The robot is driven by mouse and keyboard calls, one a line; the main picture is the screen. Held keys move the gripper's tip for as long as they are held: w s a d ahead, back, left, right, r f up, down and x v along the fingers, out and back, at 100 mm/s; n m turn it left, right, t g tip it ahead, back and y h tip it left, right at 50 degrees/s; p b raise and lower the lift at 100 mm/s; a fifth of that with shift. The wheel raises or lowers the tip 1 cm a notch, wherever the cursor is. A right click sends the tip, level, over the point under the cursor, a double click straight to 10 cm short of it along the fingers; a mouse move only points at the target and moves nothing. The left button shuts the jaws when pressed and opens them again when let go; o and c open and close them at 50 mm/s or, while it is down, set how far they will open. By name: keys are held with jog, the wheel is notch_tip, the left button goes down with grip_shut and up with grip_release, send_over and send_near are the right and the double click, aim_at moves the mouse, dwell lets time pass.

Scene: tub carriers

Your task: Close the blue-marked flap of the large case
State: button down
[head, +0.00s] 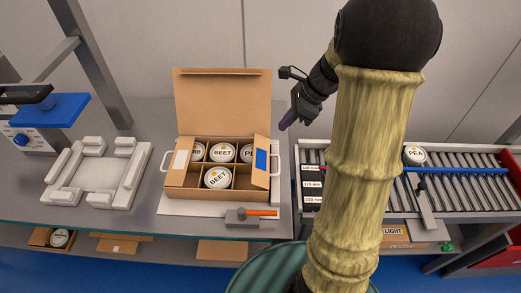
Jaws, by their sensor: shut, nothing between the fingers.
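The large case (212,193) is a brown cardboard box on a pale board on the bench. Its back flap (222,98) stands upright. The blue-marked flap (261,160) is on the case's right side and leans over the right compartments, partly raised. A flap with a white mark (181,160) is on the left side. Inside are dividers and several round tubs, some labelled BEET (222,152). My gripper (287,122) is shut and empty, above and to the right of the blue-marked flap, apart from it.
A tape tool with an orange handle (262,213) lies in front of the case. A white fixture (100,174) stands to the left. A roller conveyor (460,185) with a PEA tub (414,155) is at right, partly hidden by my arm.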

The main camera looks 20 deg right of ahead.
aim_at(256, 156)
jog(key=shift+f, duration=0.1)
jog(key=x, duration=1.4)
jog(key=shift+d, duration=0.1)
